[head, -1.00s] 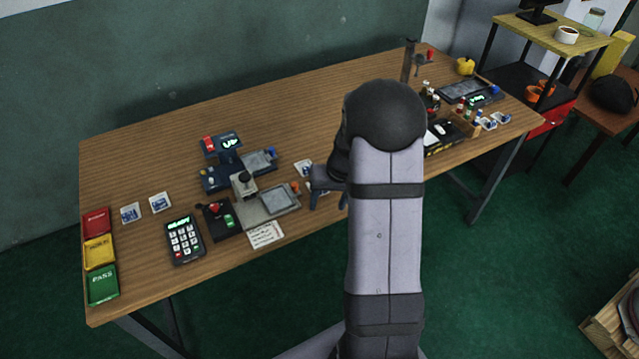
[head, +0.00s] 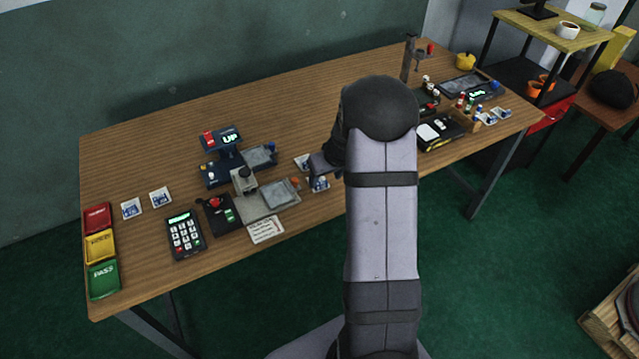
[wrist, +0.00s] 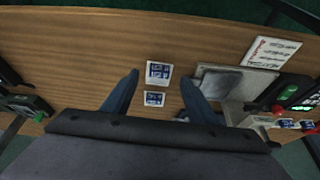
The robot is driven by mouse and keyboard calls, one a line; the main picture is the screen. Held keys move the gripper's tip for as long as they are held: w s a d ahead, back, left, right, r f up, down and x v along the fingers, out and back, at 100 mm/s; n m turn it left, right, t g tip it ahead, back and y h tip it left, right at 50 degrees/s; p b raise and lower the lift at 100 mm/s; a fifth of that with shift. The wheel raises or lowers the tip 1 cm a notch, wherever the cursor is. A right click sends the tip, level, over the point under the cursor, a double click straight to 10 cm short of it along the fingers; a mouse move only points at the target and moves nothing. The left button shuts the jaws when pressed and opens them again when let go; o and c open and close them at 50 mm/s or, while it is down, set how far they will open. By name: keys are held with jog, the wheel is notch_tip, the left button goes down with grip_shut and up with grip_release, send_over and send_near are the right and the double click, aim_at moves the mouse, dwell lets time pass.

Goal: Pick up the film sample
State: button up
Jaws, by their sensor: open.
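Film samples appear as small white cards with blue print. Two lie flat on the table near my gripper: a front card (head: 320,184) and a back card (head: 302,162), partly hidden by my gripper. In the wrist view, one card (wrist: 158,73) lies between the fingertips and another (wrist: 154,99) lies closer to the palm. My gripper (wrist: 160,79) is open and empty, its dark blue fingers either side of the cards. In the head view my gripper (head: 324,164) is partly hidden by my arm.
Left of my gripper stand the test device with a grey plate (head: 279,194), a paper note (head: 266,230), a keypad (head: 184,235) and a red-knobbed control box (head: 217,214). Red, yellow and green trays (head: 103,280) line the left edge.

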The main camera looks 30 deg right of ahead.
aim_at(322, 184)
jog(key=shift+p+x, duration=0.75)
jog(key=shift+x, duration=1.85)
jog(key=c, duration=1.1)
